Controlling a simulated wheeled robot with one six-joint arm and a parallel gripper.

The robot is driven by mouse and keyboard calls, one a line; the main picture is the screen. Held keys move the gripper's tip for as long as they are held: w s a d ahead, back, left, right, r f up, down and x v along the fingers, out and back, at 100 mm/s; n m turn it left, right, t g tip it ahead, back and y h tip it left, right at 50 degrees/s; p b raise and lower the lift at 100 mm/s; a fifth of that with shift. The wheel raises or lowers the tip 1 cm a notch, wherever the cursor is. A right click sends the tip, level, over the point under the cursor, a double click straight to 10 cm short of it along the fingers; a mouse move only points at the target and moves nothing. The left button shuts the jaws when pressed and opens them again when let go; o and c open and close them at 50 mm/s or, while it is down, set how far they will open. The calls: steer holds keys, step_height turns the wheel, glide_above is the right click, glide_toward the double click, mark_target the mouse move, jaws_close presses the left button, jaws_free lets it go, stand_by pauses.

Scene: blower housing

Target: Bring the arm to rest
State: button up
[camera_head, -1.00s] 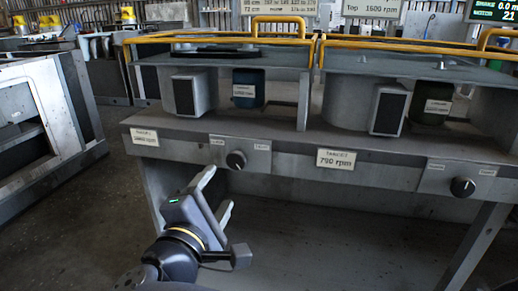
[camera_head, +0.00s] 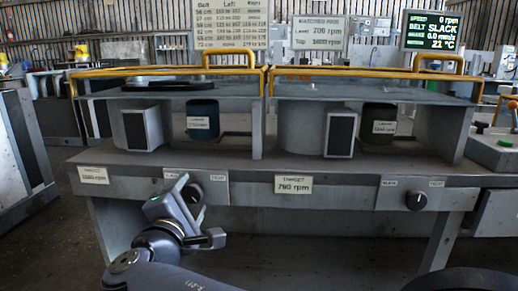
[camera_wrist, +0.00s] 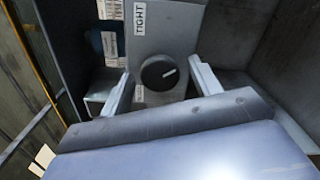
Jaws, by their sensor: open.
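My gripper (camera_head: 187,197) is in front of the left part of the bench's front panel in the head view. The left black knob (camera_wrist: 158,73) shows beyond and between the fingers, beside a label reading TIGHT. In the head view that left knob (camera_head: 192,193) is partly hidden behind my gripper. I cannot tell the exact gap between fingertips and knob.
The bench (camera_head: 235,189) carries two housings under yellow rails (camera_head: 360,72). A right knob (camera_head: 416,200) sits on the same panel. A screen (camera_head: 432,31) reads 0 rpm and SLACK. A grey machine (camera_head: 22,150) stands at left. Open floor (camera_head: 65,230) lies left of the bench.

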steer(key=shift+s+f, duration=0.1)
steer(key=s+p, duration=0.2)
steer(key=s, duration=0.9)
steer(key=w+b, duration=0.1)
steer(key=w, duration=1)
steer(key=shift+w+r+b, duration=0.2)
steer(key=shift+b, duration=0.2)
steer(key=shift+s+r+n+p, duration=0.15)
steer(key=shift+n+p, duration=0.15)
steer(key=shift+p, duration=0.4)
steer(key=n+p, duration=0.4)
steer(key=p, duration=0.1)
steer(key=n+p, duration=0.6)
steer(key=p, duration=0.2)
steer(key=shift+n+p, duration=0.35)
steer(key=shift+n, duration=0.05)
steer(key=s, duration=0.8)
steer(key=shift+s+a+f+p, duration=0.15)
steer(key=shift+a+f+p, duration=0.15)
steer(key=shift+p, duration=0.1)
